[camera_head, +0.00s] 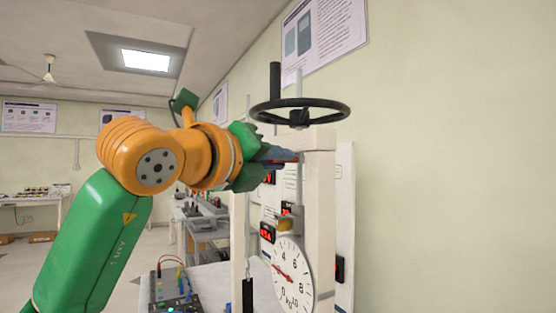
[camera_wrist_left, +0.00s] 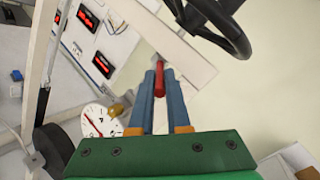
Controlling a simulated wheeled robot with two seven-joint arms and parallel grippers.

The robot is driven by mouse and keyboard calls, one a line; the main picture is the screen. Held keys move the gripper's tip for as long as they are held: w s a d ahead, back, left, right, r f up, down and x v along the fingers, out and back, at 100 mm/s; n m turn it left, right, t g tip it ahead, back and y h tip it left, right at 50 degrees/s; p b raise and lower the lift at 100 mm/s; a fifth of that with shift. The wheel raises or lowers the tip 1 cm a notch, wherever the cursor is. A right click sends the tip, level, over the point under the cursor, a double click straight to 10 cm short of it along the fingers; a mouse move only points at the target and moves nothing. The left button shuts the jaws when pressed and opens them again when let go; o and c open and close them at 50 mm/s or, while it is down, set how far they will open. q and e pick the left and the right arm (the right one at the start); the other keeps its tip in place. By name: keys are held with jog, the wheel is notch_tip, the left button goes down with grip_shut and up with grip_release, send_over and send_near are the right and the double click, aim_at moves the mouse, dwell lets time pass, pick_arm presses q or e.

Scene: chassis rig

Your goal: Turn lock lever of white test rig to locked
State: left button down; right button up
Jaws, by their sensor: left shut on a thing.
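The white test rig (camera_head: 321,200) stands right of centre, with a black handwheel (camera_head: 300,111) on top and a round dial gauge (camera_head: 293,275) below. Its lock lever (camera_wrist_left: 159,82) is a red bar in the left wrist view, near the rig's top crossbar (camera_wrist_left: 165,40). My left gripper (camera_head: 291,156) reaches in from the left, just under the handwheel. In the left wrist view its blue fingers (camera_wrist_left: 159,76) lie on both sides of the red lever and are shut on it. In the head view the fingers hide most of the lever. My right gripper is out of view.
The handwheel rim hangs close above the fingers, and its black upright handle (camera_head: 275,88) stands at the left. Red digital displays (camera_head: 267,232) sit behind the rig frame. A bench with a cabled box (camera_head: 172,290) is at lower left. The right wall side is open.

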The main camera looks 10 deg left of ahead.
pick_arm(q)
jog(key=c, duration=1)
grip_release()
jog(key=shift+r, duration=0.1)
jog(key=shift+o, duration=0.6)
jog(key=shift+s, duration=0.15)
jog(key=b+v, duration=0.3)
jog(key=v, duration=0.4)
jog(key=shift+b, duration=0.35)
